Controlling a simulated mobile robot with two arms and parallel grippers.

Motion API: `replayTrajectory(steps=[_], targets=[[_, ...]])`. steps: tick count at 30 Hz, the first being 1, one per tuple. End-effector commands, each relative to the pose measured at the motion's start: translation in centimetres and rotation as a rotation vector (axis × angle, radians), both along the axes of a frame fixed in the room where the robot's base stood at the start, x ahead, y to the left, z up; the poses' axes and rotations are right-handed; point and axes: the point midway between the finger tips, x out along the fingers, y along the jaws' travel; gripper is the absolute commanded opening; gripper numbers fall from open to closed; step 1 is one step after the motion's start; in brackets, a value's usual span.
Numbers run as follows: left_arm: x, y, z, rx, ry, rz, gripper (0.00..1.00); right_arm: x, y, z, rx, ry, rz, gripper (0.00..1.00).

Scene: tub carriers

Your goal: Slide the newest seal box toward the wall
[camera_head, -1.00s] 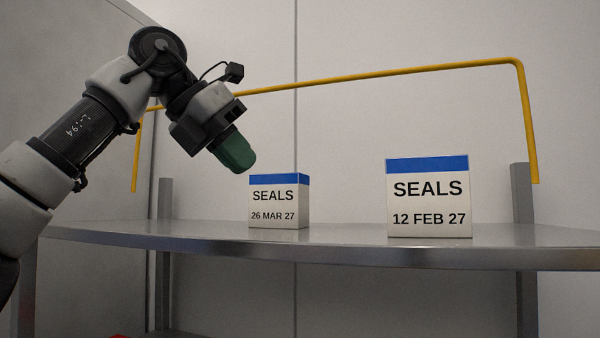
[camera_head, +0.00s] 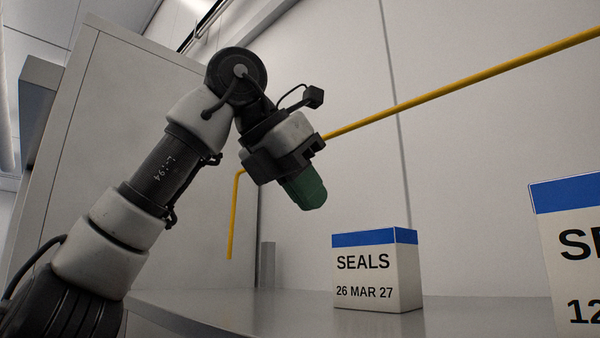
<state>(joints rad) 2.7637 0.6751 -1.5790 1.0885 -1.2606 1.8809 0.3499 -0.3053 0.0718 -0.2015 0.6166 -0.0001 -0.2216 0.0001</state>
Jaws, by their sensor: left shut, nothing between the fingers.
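The seal box dated 26 MAR 27 (camera_head: 363,271) is white with a blue top band and stands upright on the grey metal shelf (camera_head: 230,305). It has the later of the two dates. The other seal box (camera_head: 567,240) is cut off by the right edge; only the start of its label shows. My left gripper (camera_head: 312,203) has green fingers, is shut and empty, and hangs above and to the left of the 26 MAR 27 box, apart from it. My right gripper is not in view.
A yellow rail (camera_head: 460,86) runs above the shelf and bends down at its left end. A pale panelled wall (camera_head: 480,150) stands behind. A grey cabinet side (camera_head: 110,150) is at the left. Bare shelf lies left of the 26 MAR 27 box.

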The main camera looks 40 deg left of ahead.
Motion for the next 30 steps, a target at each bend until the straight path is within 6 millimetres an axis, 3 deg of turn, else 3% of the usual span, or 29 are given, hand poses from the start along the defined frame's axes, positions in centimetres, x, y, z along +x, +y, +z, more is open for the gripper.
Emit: replayTrajectory(steps=[6,12,30], targets=[[3.3,-0.6,-3.0,0.000,0.005,-0.001,0.00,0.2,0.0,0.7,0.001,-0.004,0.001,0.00],[5.9,-1.2,-2.6,0.000,0.003,-0.001,0.00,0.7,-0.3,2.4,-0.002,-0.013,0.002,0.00],[7.3,-1.5,-2.8,-0.001,0.003,-0.001,0.00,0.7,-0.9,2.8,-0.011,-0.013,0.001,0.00]])
